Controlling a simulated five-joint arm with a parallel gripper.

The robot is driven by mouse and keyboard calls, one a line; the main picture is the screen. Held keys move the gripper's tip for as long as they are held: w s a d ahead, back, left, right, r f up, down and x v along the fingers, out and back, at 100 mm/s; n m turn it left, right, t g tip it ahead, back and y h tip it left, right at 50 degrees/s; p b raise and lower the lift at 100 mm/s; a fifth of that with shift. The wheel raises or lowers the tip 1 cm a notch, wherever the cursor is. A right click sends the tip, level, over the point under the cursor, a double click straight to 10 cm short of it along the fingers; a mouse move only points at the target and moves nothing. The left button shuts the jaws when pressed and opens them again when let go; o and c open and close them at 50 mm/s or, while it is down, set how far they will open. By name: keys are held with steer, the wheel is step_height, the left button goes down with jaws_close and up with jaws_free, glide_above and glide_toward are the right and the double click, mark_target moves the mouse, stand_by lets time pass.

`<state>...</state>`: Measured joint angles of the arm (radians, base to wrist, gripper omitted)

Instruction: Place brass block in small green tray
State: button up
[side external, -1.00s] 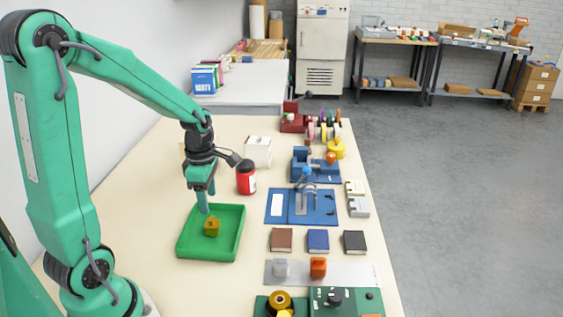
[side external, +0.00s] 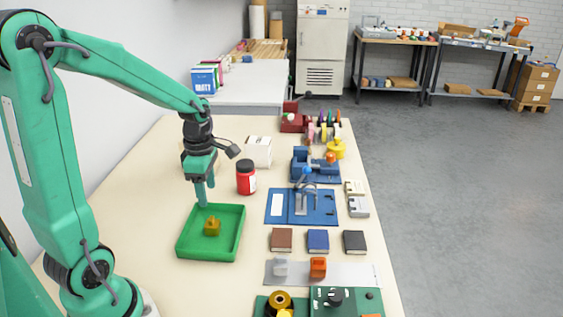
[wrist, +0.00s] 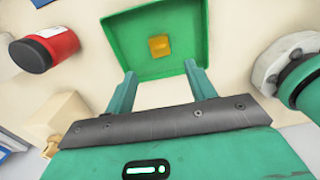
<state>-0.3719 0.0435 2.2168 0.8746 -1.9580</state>
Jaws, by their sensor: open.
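The brass block (side external: 212,226) sits inside the small green tray (side external: 226,249), resting on its floor. In the wrist view the brass block (wrist: 159,46) lies near the middle of the green tray (wrist: 120,38), clear of the walls. My gripper (side external: 204,203) is above the tray's far edge, apart from the block. In the wrist view the fingers of my gripper (wrist: 160,78) are spread, with nothing between them.
A red jar (side external: 246,178) and a white box (side external: 258,151) stand beyond the tray. A blue fixture board (side external: 275,206) and brown, blue and black blocks (side external: 281,240) lie to its right. The table left of the tray is clear.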

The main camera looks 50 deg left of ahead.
steer(key=s+d+r+m+t, duration=0.2)
steer(key=s+d+r+m, duration=0.2)
steer(key=m, duration=0.9)
steer(key=s+d+r+m+t, duration=0.3)
steer(key=d+r+m, duration=0.4)
steer(key=m, duration=0.6)
steer(key=shift+s+d+r+m+t, duration=0.3)
steer(key=shift+s+d+m, duration=0.1)
steer(key=shift+s, duration=0.1)
